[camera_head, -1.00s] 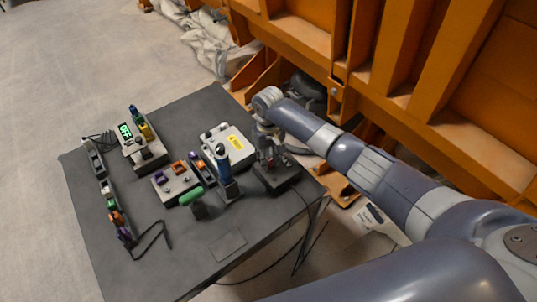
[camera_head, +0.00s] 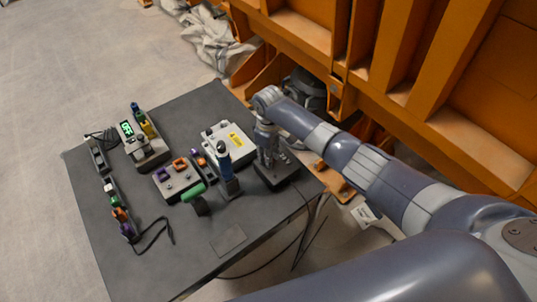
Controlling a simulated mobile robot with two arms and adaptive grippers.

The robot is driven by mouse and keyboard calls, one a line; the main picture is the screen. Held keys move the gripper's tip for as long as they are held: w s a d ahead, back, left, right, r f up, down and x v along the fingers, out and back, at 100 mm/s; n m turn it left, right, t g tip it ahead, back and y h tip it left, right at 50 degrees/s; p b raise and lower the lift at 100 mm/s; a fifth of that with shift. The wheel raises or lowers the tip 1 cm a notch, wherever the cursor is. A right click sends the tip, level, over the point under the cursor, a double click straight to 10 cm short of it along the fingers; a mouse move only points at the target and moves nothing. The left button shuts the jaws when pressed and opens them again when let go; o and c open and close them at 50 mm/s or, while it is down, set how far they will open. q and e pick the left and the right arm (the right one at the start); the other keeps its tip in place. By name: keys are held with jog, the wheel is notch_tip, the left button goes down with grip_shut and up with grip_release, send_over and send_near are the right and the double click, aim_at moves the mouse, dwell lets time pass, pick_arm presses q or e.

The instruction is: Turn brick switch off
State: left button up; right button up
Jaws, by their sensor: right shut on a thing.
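A dark box (camera_head: 277,177) with a cable stands at the table's right edge; it looks like the brick switch. My right gripper (camera_head: 271,160) points down onto its top. It is shut on a small part there, which I take to be the switch; the fingers hide it, so its position cannot be told. A grey device (camera_head: 149,155) at the back left has a small display (camera_head: 127,128) with green text that looks like OFF. My left gripper is not in view.
The dark table (camera_head: 200,262) also holds a white box (camera_head: 227,146) with a yellow label, a blue-handled lever (camera_head: 223,152), a green-handled lever (camera_head: 193,191) and a power strip (camera_head: 112,197). Orange steel framing (camera_head: 390,60) stands behind my right arm. The table's front is mostly clear.

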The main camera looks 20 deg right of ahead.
dwell(0.3)
jog(key=o, duration=1.1)
jog(key=shift+r, duration=0.1)
notch_tip(320, 180, up, 12)
jog(key=shift+f, duration=0.1)
jog(key=shift+f, duration=0.1)
